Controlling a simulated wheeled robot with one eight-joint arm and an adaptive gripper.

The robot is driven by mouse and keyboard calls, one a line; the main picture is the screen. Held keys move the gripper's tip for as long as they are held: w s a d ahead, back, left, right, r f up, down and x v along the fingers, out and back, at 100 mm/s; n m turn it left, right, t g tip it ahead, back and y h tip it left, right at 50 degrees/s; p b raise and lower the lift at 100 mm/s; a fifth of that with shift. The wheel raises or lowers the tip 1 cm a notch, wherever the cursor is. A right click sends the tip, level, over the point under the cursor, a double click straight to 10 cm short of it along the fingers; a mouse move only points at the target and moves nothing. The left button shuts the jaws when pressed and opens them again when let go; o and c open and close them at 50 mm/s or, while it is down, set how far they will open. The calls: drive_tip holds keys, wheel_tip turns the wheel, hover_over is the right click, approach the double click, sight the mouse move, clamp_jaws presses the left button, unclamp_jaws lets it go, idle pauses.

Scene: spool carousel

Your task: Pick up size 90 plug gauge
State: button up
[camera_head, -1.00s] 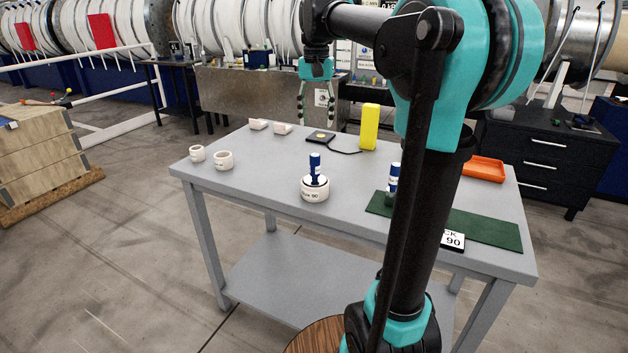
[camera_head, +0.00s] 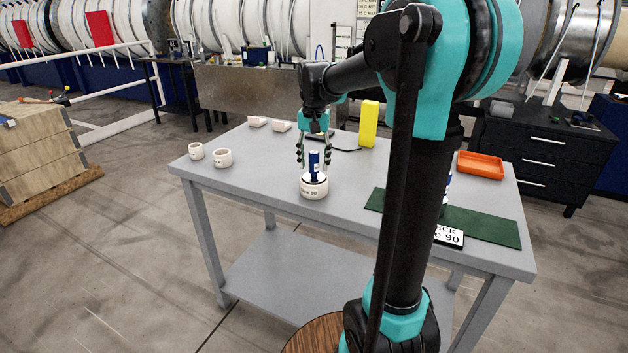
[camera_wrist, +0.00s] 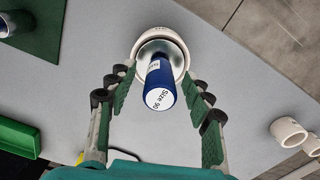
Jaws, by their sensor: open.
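The size 90 plug gauge (camera_head: 314,165) has a blue handle with a white label. It stands upright in a white ring (camera_head: 314,189) marked 90 on the grey table. In the wrist view the handle top reads "Size 90" on the gauge (camera_wrist: 160,88), and the white ring (camera_wrist: 163,38) shows around its metal base. My gripper (camera_head: 315,162) points down over the gauge, its fingers open on either side of the handle. In the wrist view the gripper (camera_wrist: 163,92) is open, with gaps between the green finger pads and the handle.
Two white rings (camera_head: 222,158) stand at the table's left. A yellow block (camera_head: 369,124) stands at the back. A green mat (camera_head: 480,226) with a label card lies at the right, partly hidden by my arm. An orange tray (camera_head: 481,165) sits at the right rear.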

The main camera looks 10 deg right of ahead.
wheel_tip(320, 180, down, 2)
clamp_jaws()
idle(0.5)
